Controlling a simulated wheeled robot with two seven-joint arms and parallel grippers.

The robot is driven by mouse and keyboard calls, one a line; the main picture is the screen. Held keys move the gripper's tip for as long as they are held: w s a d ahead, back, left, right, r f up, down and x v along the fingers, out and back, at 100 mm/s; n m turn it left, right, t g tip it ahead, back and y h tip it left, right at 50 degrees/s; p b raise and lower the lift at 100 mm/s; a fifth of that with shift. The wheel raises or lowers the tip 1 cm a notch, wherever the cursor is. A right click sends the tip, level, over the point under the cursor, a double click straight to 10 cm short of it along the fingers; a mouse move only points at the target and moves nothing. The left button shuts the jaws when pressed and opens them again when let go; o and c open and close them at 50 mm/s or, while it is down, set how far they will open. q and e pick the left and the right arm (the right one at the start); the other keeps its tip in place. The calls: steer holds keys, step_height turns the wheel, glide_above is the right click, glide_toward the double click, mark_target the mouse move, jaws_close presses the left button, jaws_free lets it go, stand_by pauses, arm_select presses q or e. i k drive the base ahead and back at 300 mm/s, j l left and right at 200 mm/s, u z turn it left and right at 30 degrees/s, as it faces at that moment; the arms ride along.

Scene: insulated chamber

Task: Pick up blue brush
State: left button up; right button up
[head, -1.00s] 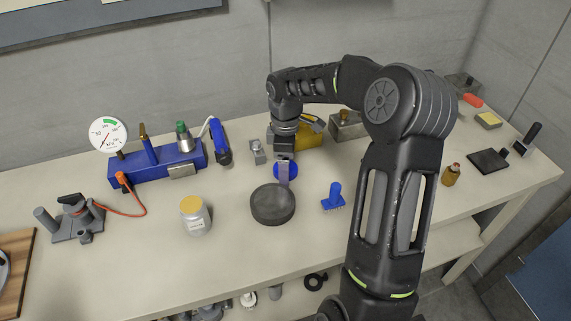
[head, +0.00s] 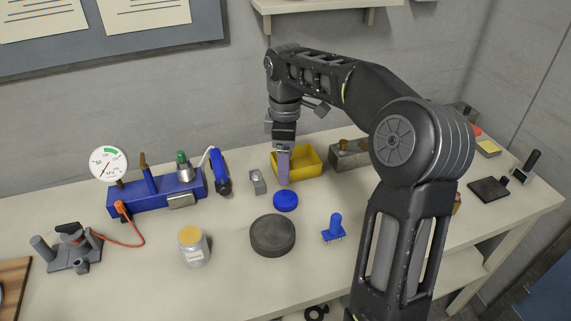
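The blue brush (head: 334,229) stands on the table, handle up and bristles down, to the right of a dark round dish (head: 272,236). My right gripper (head: 284,180) points down behind and left of the brush, above a blue disc (head: 286,201) and in front of a yellow bin (head: 311,163). It is apart from the brush. Its fingers line up in this view, so the gap between them is hidden; I see nothing held. My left gripper is not in view.
A silver jar (head: 193,248) stands left of the dish. A blue gauge device (head: 156,190) and a grey clamp-like fitting (head: 257,182) sit farther back. A metal block (head: 349,154) stands near the wall. The table in front of the brush is clear.

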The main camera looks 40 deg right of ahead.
mark_target(335, 231)
steer(key=k, duration=1.5)
